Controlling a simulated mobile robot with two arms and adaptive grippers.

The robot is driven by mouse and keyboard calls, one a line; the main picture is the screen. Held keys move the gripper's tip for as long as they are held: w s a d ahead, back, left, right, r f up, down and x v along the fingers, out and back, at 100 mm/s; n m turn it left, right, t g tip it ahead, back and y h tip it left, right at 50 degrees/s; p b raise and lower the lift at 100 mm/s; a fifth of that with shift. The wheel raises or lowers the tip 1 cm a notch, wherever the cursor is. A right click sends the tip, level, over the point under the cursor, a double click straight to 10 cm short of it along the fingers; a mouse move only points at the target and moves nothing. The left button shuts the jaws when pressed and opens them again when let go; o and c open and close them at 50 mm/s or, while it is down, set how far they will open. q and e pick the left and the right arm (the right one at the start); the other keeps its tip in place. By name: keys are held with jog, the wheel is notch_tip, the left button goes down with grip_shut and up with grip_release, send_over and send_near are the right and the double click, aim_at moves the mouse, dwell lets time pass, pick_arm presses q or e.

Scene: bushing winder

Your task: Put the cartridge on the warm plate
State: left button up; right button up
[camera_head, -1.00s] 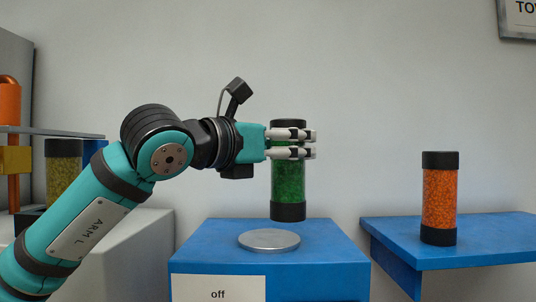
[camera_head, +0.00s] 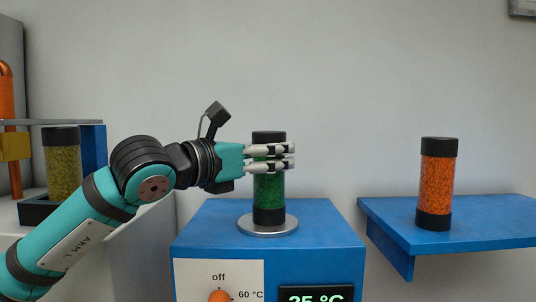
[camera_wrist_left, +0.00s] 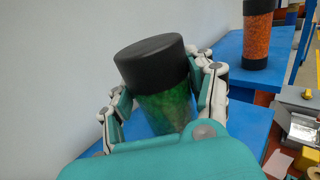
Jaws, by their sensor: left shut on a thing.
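The green cartridge (camera_head: 269,195), with black caps at both ends, stands upright over the round metal warm plate (camera_head: 268,229) on top of the blue box. Its lower cap appears to be on the plate, near its middle. My left gripper (camera_head: 284,157) is shut around the upper part of the cartridge, below the top cap. In the left wrist view the green cartridge (camera_wrist_left: 165,108) sits between both fingers, its black cap toward the camera. The warm plate is hidden in that view. My right gripper is not in view.
An orange cartridge (camera_head: 438,185) stands on a blue shelf (camera_head: 490,229) at the right. A yellow-green cartridge (camera_head: 62,168) stands in a dark holder at the left. The blue box front has a dial (camera_head: 220,297) and a display (camera_head: 316,295) reading 25 °C.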

pick_arm(q)
jog(key=o, duration=1.4)
jog(key=shift+c, duration=0.2)
jog(key=shift+o, duration=0.4)
jog(key=shift+a, duration=0.1)
jog(key=shift+r+p, duration=0.1)
jog(key=shift+p, duration=0.2)
jog(key=b+v, duration=0.5)
jog(key=v, duration=0.7)
